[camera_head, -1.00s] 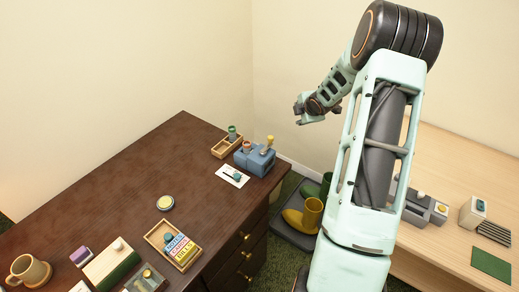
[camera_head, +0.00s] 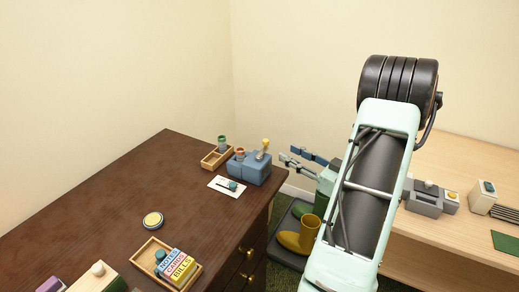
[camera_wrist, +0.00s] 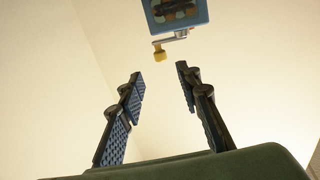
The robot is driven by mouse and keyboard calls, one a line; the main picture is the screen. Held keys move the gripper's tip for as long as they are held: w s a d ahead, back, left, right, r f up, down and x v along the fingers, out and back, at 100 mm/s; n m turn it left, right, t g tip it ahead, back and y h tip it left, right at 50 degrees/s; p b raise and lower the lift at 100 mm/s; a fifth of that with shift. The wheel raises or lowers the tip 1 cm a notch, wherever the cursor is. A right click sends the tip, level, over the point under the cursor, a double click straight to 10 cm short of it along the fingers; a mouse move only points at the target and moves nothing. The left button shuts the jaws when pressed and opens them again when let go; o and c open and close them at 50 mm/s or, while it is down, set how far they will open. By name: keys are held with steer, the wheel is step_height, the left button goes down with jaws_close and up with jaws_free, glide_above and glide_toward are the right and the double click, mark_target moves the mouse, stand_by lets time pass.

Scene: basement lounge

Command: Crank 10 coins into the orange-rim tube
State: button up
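The blue coin machine (camera_head: 250,168) stands at the far right corner of the dark desk. A yellow knob (camera_head: 265,143) shows on its crank; the knob also shows in the wrist view (camera_wrist: 159,56), below the machine (camera_wrist: 190,18). A small tube with an orange-brown rim (camera_head: 240,153) is at the machine's left end. A green-rimmed tube (camera_head: 222,141) stands in a small wooden tray (camera_head: 211,164) behind it. My gripper (camera_head: 287,154) is open and empty, just right of the machine. In the wrist view its fingers (camera_wrist: 160,73) are spread, and the knob appears between and beyond their tips.
A round yellow-topped tin (camera_head: 152,220) and a wooden tray of labelled blocks (camera_head: 150,251) are nearer. A light table (camera_head: 440,242) is at right.

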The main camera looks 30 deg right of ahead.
mark_target(268, 142)
steer(key=b+x, duration=0.1)
steer(key=x, duration=0.9)
steer(key=shift+w+a, duration=0.15)
steer(key=shift+w, duration=0.15)
steer(key=shift+r, duration=0.1)
jaws_close()
